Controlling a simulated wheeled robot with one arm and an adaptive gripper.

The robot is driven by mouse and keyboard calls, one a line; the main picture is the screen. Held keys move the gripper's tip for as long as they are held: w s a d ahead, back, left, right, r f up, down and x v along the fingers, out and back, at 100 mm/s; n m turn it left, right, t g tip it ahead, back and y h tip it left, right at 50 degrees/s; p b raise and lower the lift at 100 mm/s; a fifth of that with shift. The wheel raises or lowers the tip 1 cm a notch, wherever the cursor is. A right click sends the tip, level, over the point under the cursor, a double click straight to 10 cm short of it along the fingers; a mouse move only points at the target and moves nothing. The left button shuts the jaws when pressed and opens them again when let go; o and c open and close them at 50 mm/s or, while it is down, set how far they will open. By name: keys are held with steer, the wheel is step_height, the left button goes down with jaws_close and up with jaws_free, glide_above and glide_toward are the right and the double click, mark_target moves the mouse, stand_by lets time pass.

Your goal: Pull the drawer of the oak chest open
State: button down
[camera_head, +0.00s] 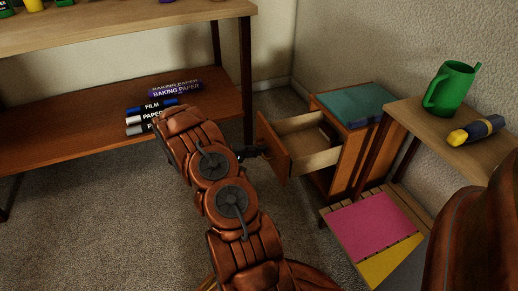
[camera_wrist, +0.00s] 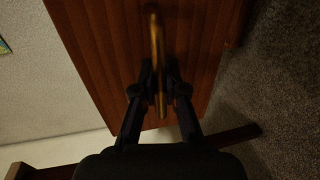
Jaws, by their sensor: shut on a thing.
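The oak chest (camera_head: 357,158) stands against the right wall with a teal top. Its drawer (camera_head: 305,143) is pulled out toward the left, and its inside shows, with something dark at the back that I cannot make out. My gripper (camera_head: 263,150) is at the drawer front, partly hidden by my arm in the head view. In the wrist view my gripper (camera_wrist: 160,88) has its two dark fingers on either side of the brass-coloured handle (camera_wrist: 157,50), shut on it. The reddish wood drawer front (camera_wrist: 95,50) fills the middle of that view.
A wooden shelf unit (camera_head: 60,126) at the left holds rolls labelled baking paper (camera_head: 176,88), film and paper. A small table (camera_head: 455,150) at the right bears a green jug (camera_head: 449,88) and a flashlight (camera_head: 476,131). A slatted stand with a pink sheet (camera_head: 374,230) is in front of the chest.

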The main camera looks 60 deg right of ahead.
steer(key=shift+w+a, duration=0.1)
steer(key=shift+w, duration=0.05)
steer(key=c, duration=1.2)
jaws_free()
steer(key=shift+a, duration=0.1)
steer(key=v, duration=1.1)
steer(key=shift+w+a, duration=0.25)
steer(key=shift+a, duration=0.1)
steer(key=s+a+r+y+p, duration=0.2)
steer(key=a+r+p, duration=0.35)
steer(key=r, duration=0.55)
steer(key=s+a+r+n+t+y+p, duration=0.1)
steer(key=s+a+r+p, duration=0.25)
steer(key=r+p, duration=0.45)
steer(key=s+a+r+y+p, duration=0.15)
steer(key=a+r+p, duration=0.3)
steer(key=r, duration=0.85)
steer(key=s+a+r+n+t+y+p, duration=0.2)
steer(key=s+a+r+p, duration=0.3)
steer(key=a+r+p, duration=0.2)
steer(key=s+a+r+n+t+y+p, duration=0.2)
steer(key=s+a+r+p, duration=0.3)
steer(key=a+r+p, duration=0.3)
steer(key=s+a+r+n+t+y+p, duration=0.2)
steer(key=s+a+r+p, duration=0.4)
steer(key=a+r, duration=0.7)
steer(key=shift+a+r+n+t+y+p, duration=0.35)
steer(key=shift+r+y+p, duration=0.5)
steer(key=shift+p, duration=0.4)
